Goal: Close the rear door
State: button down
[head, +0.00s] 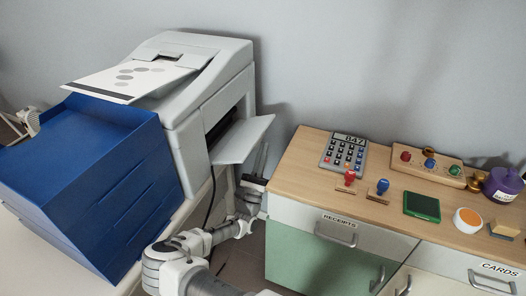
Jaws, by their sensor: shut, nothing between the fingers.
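A grey printer (200,85) stands at the back left. On its right side a light grey door (243,138) is open and sticks out to the right, roughly level. A dark opening shows in the printer's side behind it. My gripper (262,160) is just below and beside the door's outer end, its fingers pointing up. It is shut and empty. Whether the fingers touch the door I cannot tell.
A blue tray stack (90,170) stands in front of the printer. A wooden-topped cabinet (300,165) on the right holds a calculator (344,152), stamps and a green ink pad (421,206). A narrow gap lies between printer table and cabinet. A dark cable hangs there.

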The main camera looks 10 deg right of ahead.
jog(key=p+v, duration=0.1)
jog(key=v, duration=1.6)
jog(key=shift+f, duration=0.2)
jog(key=shift+s, duration=0.2)
